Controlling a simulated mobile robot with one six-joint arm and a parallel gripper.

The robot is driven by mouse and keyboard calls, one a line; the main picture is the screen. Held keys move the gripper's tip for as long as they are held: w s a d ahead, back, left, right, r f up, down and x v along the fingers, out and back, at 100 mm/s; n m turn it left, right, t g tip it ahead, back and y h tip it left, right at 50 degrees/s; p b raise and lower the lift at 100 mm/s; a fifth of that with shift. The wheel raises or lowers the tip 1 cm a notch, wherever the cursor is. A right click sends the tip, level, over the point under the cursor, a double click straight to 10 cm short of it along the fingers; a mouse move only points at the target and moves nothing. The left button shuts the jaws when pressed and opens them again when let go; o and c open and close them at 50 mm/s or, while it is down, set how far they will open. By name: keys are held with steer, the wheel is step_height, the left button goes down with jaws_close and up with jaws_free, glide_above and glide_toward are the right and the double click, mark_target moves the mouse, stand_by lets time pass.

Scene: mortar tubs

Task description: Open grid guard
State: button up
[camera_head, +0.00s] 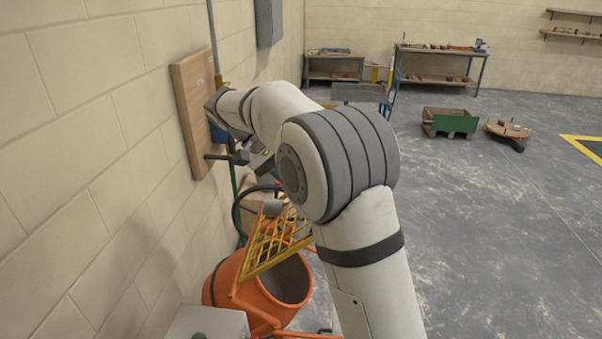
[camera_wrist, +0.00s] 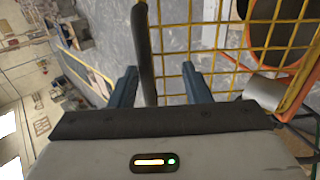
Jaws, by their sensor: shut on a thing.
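The yellow grid guard (camera_head: 268,246) stands tilted over the mouth of the orange mixer drum (camera_head: 222,284) in the head view. In the wrist view, the yellow bars of the grid guard (camera_wrist: 191,72) pass behind and beside my gripper (camera_wrist: 160,86). A dark bar, seemingly the guard's handle (camera_wrist: 147,45), runs between my two blue fingers, and my gripper is shut on it. The fingertips are hidden behind my arm in the head view.
A block wall with a wooden board (camera_head: 190,110) is close on the left. A grey box (camera_head: 207,322) is at the bottom. A green cart (camera_head: 450,122) and workbenches (camera_head: 440,50) stand far back.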

steer(key=b+v, duration=0.1)
steer(key=v, duration=0.6)
steer(key=shift+a+r, duration=0.25)
steer(key=shift+a, duration=0.05)
